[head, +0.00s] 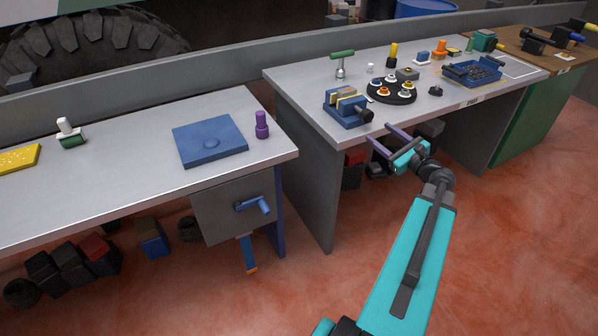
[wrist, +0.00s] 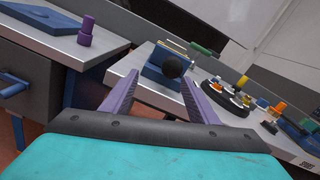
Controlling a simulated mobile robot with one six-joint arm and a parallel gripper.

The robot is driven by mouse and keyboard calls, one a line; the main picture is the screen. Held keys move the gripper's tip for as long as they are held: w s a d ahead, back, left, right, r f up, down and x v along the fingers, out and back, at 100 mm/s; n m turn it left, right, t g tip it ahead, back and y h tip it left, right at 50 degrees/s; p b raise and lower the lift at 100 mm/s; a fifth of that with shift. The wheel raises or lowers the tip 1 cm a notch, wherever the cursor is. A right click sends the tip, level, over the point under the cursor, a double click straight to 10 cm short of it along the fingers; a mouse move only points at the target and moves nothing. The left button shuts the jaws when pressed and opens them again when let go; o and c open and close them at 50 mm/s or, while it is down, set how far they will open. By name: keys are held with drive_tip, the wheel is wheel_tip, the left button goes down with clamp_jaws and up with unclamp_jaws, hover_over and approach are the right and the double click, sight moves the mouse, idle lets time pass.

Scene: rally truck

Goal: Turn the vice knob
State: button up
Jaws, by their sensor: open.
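The blue vice (head: 345,108) stands at the front left corner of the right-hand grey table, with pale yellow jaw faces. Its dark round knob (head: 366,115) points toward the table's front edge. My gripper (head: 377,134) is open and empty, with purple fingers, just off that front edge and near the knob. In the wrist view the vice (wrist: 158,72) and its black knob (wrist: 175,67) show ahead, between and beyond the two spread fingers (wrist: 150,92). The fingers are apart from the knob.
A black round tray (head: 391,97) with several coloured pieces stands right of the vice. A green-handled tool (head: 341,62) stands behind it. The left table holds a blue plate (head: 210,141) and a purple piece (head: 262,125). A gap separates the two tables.

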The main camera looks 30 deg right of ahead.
drive_tip(key=w+a+f+n+g+y, duration=0.1)
drive_tip(key=w+a+f+n+y, duration=0.1)
drive_tip(key=a, duration=0.6)
drive_tip(key=w+a+f+n+g+y+p, duration=0.1)
drive_tip(key=w+a+f+n+y, duration=0.1)
drive_tip(key=w+a+f, duration=0.3)
drive_tip(key=w+a+f+n+g+y+p, duration=0.1)
drive_tip(key=w+a+f, duration=0.3)
drive_tip(key=a, duration=0.8)
drive_tip(key=shift+w+f+n+g+y, duration=0.25)
drive_tip(key=shift+f+n+g+y, duration=0.3)
drive_tip(key=shift+f+y, duration=0.3)
drive_tip(key=shift+a, duration=0.15)
